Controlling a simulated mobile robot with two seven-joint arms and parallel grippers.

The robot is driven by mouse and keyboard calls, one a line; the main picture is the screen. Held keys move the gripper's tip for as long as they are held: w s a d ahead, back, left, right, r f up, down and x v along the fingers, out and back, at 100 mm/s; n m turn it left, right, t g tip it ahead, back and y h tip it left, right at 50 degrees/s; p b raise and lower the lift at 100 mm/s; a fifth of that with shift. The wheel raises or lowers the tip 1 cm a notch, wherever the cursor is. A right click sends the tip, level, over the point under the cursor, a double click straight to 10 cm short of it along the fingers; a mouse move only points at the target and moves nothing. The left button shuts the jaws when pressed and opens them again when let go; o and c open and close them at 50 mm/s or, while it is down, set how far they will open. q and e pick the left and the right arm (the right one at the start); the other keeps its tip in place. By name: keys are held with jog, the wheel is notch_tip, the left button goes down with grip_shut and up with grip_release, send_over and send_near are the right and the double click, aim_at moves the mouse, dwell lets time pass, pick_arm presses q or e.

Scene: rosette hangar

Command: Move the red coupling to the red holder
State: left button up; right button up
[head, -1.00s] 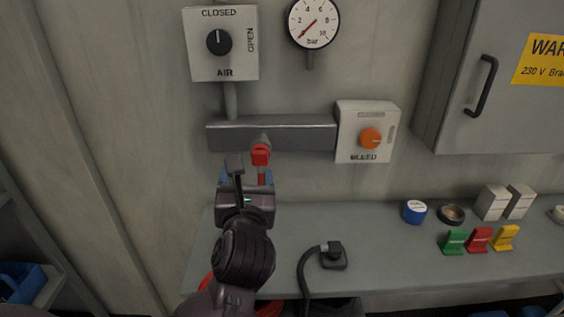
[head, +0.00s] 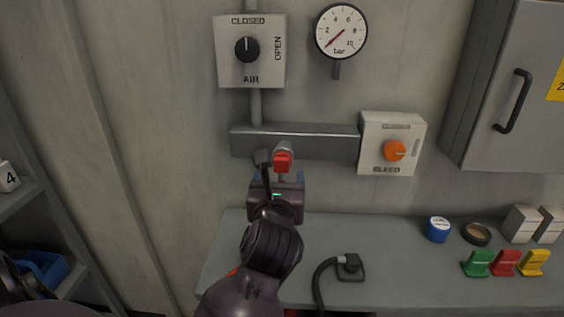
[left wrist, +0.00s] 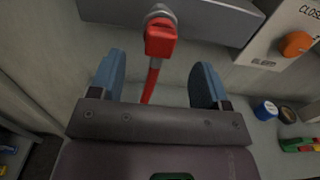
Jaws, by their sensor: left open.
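The red coupling (head: 283,161) sits on the grey fitting under the grey wall rail, with a red hose hanging from it. In the left wrist view the coupling (left wrist: 160,40) is ahead of the fingers, near the middle of the gap between them. My left gripper (head: 276,178) is open, with its blue-padded fingers (left wrist: 165,82) apart and nothing between the pads but the hose lower down. The red holder (head: 505,262) stands on the bench at the right, between the green and yellow holders. My right gripper is not in view.
The grey bench (head: 415,285) bears a black connector (head: 350,267), a blue tape roll (head: 438,229), a brown-topped tin (head: 476,234) and white boxes (head: 521,223). The bleed box (head: 391,144) is right of the rail. A shelf (head: 30,215) stands at the left.

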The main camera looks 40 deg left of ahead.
aim_at(281, 167)
pick_arm(q)
jog(key=x, duration=0.4)
jog(key=shift+w+r+p, duration=0.1)
jog(key=shift+p, duration=0.2)
jog(key=shift+w+a, duration=0.4)
jog(key=shift+w, duration=0.1)
jog(key=shift+w+a, duration=0.2)
jog(key=shift+w, duration=0.1)
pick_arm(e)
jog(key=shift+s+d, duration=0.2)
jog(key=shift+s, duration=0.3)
pick_arm(q)
jog(key=shift+p, duration=0.4)
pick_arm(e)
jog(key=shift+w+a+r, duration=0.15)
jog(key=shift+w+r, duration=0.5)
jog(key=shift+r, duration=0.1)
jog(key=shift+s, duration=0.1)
